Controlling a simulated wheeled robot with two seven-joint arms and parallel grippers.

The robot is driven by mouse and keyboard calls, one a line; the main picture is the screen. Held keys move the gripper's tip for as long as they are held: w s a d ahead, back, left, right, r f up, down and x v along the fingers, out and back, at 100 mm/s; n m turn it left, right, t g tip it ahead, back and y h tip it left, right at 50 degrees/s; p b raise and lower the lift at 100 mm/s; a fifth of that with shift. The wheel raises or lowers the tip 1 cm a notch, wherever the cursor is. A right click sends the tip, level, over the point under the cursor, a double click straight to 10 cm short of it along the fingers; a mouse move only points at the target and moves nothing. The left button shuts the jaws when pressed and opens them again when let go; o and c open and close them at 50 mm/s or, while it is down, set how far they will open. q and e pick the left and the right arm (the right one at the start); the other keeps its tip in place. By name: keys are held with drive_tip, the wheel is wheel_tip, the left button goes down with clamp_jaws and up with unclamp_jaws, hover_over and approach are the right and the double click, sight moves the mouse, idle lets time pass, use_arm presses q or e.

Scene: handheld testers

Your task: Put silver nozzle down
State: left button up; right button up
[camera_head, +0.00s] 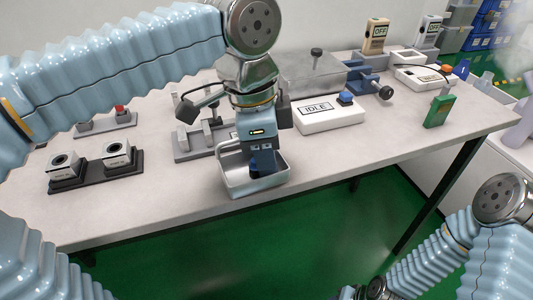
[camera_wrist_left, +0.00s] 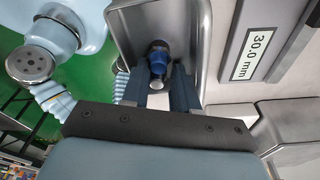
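The silver nozzle (camera_wrist_left: 157,83) shows in the left wrist view as a short silver cylinder with a blue collar and a dark end. My left gripper (camera_wrist_left: 160,68) has its two dark fingers on either side of it and appears shut on it. In the head view the left gripper (camera_head: 257,168) points down into a shallow metal tray (camera_head: 234,178) near the table's front edge. The tray also shows around the fingers in the left wrist view (camera_wrist_left: 123,38). Whether the nozzle touches the tray floor cannot be told.
A white box reading IDLE (camera_head: 318,119) stands right of the tray. A black base with two white blocks (camera_head: 95,181) lies left. A grey fixture (camera_head: 185,148) is close behind the tray. A green block (camera_head: 439,111) stands at the right. The front right tabletop (camera_head: 375,145) is clear.

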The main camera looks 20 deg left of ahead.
use_arm(q)
drive_tip(key=shift+r, duration=0.1)
drive_tip(key=shift+r, duration=0.35)
wheel_tip(320, 180, up, 11)
drive_tip(key=a+p, duration=0.1)
drive_tip(key=p, duration=0.2)
drive_tip(key=shift+s+a+r, duration=0.15)
drive_tip(key=shift+s+a, duration=0.1)
drive_tip(key=shift+a, duration=0.1)
